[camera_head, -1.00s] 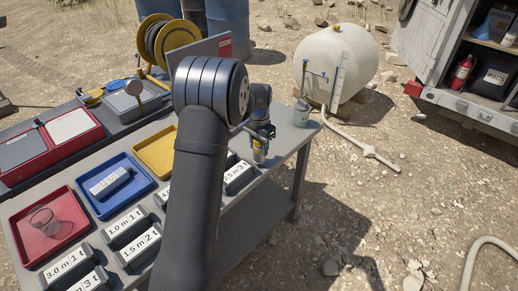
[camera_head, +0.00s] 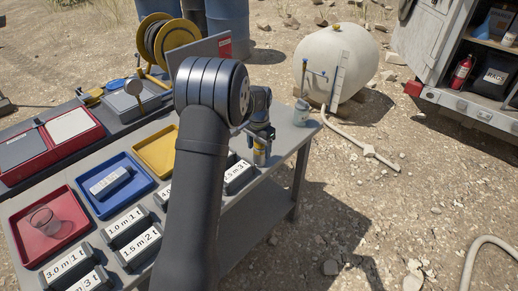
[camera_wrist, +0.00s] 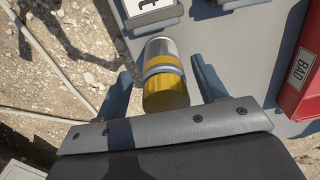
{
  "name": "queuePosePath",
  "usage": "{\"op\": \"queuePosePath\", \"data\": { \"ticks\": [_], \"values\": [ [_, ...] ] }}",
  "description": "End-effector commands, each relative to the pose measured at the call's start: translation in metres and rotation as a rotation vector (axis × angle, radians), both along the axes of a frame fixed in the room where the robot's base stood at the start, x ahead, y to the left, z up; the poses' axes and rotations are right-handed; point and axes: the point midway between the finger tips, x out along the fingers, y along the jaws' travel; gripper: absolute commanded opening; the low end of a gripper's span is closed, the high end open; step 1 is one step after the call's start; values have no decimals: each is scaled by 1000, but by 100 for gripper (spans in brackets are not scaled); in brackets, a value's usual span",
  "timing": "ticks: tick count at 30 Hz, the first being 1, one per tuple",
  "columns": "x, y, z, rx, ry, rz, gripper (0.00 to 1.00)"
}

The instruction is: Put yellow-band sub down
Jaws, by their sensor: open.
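The yellow-band sub (camera_head: 260,158) is a short silver cylinder with yellow bands. It stands near the right edge of the grey workbench (camera_head: 300,133). In the wrist view the sub (camera_wrist: 164,75) sits between the two fingers of my gripper (camera_wrist: 166,84). The fingers are open, with a visible gap on each side of it. In the head view my gripper (camera_head: 261,134) is just above and around the sub's top, and partly hides it. The sub's base looks at bench level, but the exact contact is hard to see.
Labelled blocks (camera_head: 240,177) stand close to the sub. A yellow tray (camera_head: 143,150), blue tray (camera_head: 97,170) and red tray (camera_head: 30,208) lie to the left. A grey-blue can (camera_head: 301,113) stands at the bench's right corner. The wrist view shows a red BAD-labelled container (camera_wrist: 297,98).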

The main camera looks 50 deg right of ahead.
Motion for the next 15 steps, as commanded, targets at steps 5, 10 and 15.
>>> {"op": "queuePosePath", "data": {
  "ticks": [5, 10, 15],
  "values": [
    [1, -1, 34, -5, -3, 0, 65],
    [0, -1, 71, -4, -2, 0, 65],
    [0, 0, 100, -3, -2, 0, 65]
  ]
}}
